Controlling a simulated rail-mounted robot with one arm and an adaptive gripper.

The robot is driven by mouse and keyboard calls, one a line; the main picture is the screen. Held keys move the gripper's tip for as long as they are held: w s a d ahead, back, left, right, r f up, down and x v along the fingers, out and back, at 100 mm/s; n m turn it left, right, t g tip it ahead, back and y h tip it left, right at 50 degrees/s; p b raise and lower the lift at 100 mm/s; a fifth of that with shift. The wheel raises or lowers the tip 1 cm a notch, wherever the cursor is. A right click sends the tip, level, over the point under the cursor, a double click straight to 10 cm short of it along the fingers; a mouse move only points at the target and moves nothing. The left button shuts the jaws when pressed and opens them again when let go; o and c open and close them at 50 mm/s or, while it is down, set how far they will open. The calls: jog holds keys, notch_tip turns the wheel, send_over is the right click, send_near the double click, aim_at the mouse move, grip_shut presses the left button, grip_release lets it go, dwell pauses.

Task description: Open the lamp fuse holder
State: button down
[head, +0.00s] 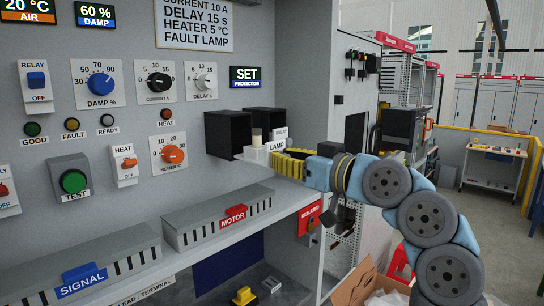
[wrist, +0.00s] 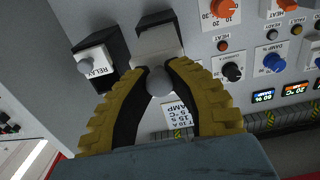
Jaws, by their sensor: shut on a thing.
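The lamp fuse holder (head: 228,134) is a black box on the grey panel, left of a similar relay holder (head: 265,122). Its pale front piece, with the LAMP label (head: 277,145), stands out from the box, with a small pale cylinder (head: 256,137) upright on it. My gripper (head: 279,161) has its yellow fingers at the front of this piece. In the wrist view my gripper (wrist: 159,80) is shut on the round grey knob (wrist: 160,82) of the lamp holder (wrist: 157,42). The fingers partly hide the knob. The RELAY-labelled holder (wrist: 97,62) is beside it.
Below is a grey ledge with a red MOTOR label (head: 234,217) and a blue SIGNAL label (head: 82,280). A red ISOLATED switch (head: 309,218) sits below my gripper. Dials and the green SET display (head: 247,78) are to the left. An open carton (head: 368,285) is at lower right.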

jog(key=shift+s, duration=0.1)
jog(key=c, duration=0.9)
grip_release()
jog(key=v, duration=1.2)
